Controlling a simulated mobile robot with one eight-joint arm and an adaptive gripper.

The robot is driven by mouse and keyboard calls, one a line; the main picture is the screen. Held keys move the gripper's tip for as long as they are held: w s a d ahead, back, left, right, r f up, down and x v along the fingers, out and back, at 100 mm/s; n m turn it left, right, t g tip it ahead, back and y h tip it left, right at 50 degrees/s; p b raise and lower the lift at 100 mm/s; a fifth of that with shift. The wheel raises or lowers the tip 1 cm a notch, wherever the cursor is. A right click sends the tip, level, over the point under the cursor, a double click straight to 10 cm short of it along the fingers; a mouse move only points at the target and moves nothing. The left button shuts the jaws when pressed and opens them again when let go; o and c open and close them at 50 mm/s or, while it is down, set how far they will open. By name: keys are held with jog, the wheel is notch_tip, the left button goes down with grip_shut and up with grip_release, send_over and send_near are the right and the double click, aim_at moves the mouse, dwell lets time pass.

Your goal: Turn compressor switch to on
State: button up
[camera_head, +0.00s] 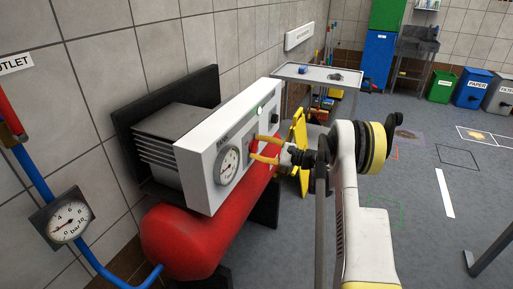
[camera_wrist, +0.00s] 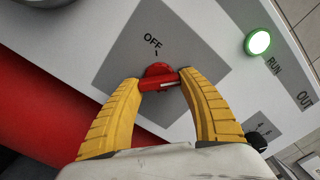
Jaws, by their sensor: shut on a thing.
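The compressor's white control panel (camera_head: 207,152) faces my arm above a red tank (camera_head: 185,235). In the wrist view the red switch knob (camera_wrist: 158,71) sits on a grey plate (camera_wrist: 192,50), below the printed word OFF. A pale line on the knob runs sideways between my fingertips. My gripper (camera_wrist: 160,80) has its yellow fingers shut on the knob, one on each side. In the head view my gripper (camera_head: 254,148) reaches the panel from the right. No ON label is visible; the fingers and gripper body cover part of the plate.
A green RUN light (camera_wrist: 258,41) is lit beside the plate; it also shows in the head view (camera_head: 260,110). A gauge (camera_head: 229,166) is on the panel. A grey table (camera_head: 318,74) stands behind, and the floor to the right is largely open.

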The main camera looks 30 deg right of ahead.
jog(key=shift+m, duration=0.5)
jog(key=o, duration=1.2)
jog(key=v, duration=1.2)
